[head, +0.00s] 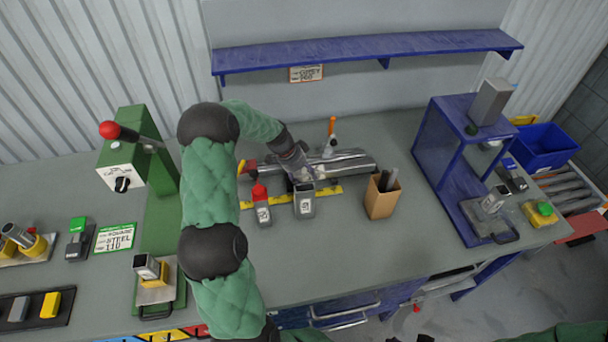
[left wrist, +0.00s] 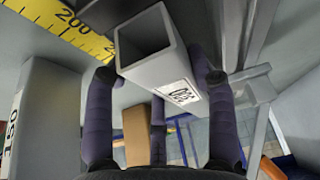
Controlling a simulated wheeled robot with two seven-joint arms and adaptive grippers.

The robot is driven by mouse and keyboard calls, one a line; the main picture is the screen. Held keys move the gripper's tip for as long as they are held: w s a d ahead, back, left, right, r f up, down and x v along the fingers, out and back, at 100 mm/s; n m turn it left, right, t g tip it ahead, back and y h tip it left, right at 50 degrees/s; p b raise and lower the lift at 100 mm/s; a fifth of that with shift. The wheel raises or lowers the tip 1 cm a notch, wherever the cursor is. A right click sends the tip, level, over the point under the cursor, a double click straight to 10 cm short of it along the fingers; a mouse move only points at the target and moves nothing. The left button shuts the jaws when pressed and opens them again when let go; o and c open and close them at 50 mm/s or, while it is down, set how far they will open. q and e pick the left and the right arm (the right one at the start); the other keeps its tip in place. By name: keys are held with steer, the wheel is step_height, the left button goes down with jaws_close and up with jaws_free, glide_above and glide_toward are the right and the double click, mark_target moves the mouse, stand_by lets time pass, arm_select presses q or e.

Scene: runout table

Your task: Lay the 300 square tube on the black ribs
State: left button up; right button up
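A grey square tube (head: 304,207) with an open end and a white label stands out over a yellow ruler strip (head: 330,190) at mid-table. In the left wrist view this tube (left wrist: 150,70) lies close among my fingers; its label is upside down and hard to read. My left gripper (head: 302,172) is at the tube's far side; contact is unclear. The same gripper shows in the left wrist view (left wrist: 160,85), a finger on each side and one behind. A second labelled grey tube (head: 263,213) is just left. I cannot make out black ribs. My right gripper is out of view.
Shiny round tubes (head: 345,163) lie behind the gripper. A brown box (head: 381,200) stands to the right, before a blue frame (head: 425,140). A green machine (head: 160,200) stands left of my arm.

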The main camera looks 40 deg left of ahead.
arm_select(q)
steer(key=o, duration=0.4)
steer(key=shift+o, duration=0.2)
steer(key=p+v, duration=0.1)
steer(key=v, duration=1.1)
